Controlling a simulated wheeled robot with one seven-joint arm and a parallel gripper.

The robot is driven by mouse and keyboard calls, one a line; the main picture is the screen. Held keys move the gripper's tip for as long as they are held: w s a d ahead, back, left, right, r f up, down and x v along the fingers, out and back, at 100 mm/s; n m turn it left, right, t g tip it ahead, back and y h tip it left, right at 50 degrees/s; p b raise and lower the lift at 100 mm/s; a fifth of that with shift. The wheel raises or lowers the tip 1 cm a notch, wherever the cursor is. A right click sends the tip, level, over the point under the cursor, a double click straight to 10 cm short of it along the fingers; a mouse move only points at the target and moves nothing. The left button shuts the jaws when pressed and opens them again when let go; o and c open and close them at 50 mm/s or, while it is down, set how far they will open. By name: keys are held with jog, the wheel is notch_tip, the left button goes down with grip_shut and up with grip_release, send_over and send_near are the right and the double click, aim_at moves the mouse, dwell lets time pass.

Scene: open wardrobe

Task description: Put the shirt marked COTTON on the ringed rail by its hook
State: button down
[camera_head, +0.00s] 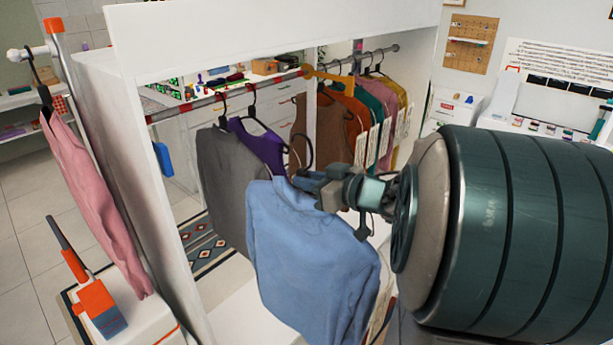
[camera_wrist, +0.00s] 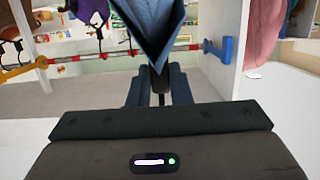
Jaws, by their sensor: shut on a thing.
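My gripper (camera_head: 309,182) is shut on the hanger of a blue shirt (camera_head: 310,255), which hangs below it in front of the wardrobe. The dark hanger hook (camera_head: 304,148) rises above the shirt, apart from the rail. The shirt also shows in the wrist view (camera_wrist: 152,25), close between the fingers (camera_wrist: 160,88). No COTTON mark is readable on it. The ringed rail (camera_head: 190,106), grey with red bands, runs across the left bay and also shows in the wrist view (camera_wrist: 130,53). A grey shirt (camera_head: 222,165) and a purple shirt (camera_head: 258,145) hang from it.
A brown shirt (camera_head: 335,130) and several colored shirts crowd the right bay. A pink shirt (camera_head: 80,175) hangs outside the left panel (camera_head: 125,190). An orange bracket (camera_head: 328,79) stands by the ringed rail's right end. Bare rail shows left of the grey shirt.

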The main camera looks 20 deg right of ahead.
jog(key=shift+s+d+r, duration=0.1)
jog(key=shift+s, duration=0.1)
jog(key=r+x, duration=0.2)
jog(key=x, duration=1)
jog(key=w+r+x, duration=0.1)
jog(key=r+x, duration=0.2)
jog(key=x, duration=1)
jog(key=r+x, duration=0.3)
jog(key=x, duration=0.9)
jog(key=shift+w+a, duration=0.5)
jog(key=shift+w, duration=0.15)
jog(key=r+x, duration=0.1)
jog(key=x, duration=0.6)
jog(key=shift+w+r, duration=0.3)
dwell(0.4)
jog(key=shift+f, duration=0.15)
dwell(0.4)
jog(key=shift+f+b, duration=0.95)
jog(key=shift+f, duration=0.4)
jog(key=shift+f, duration=0.4)
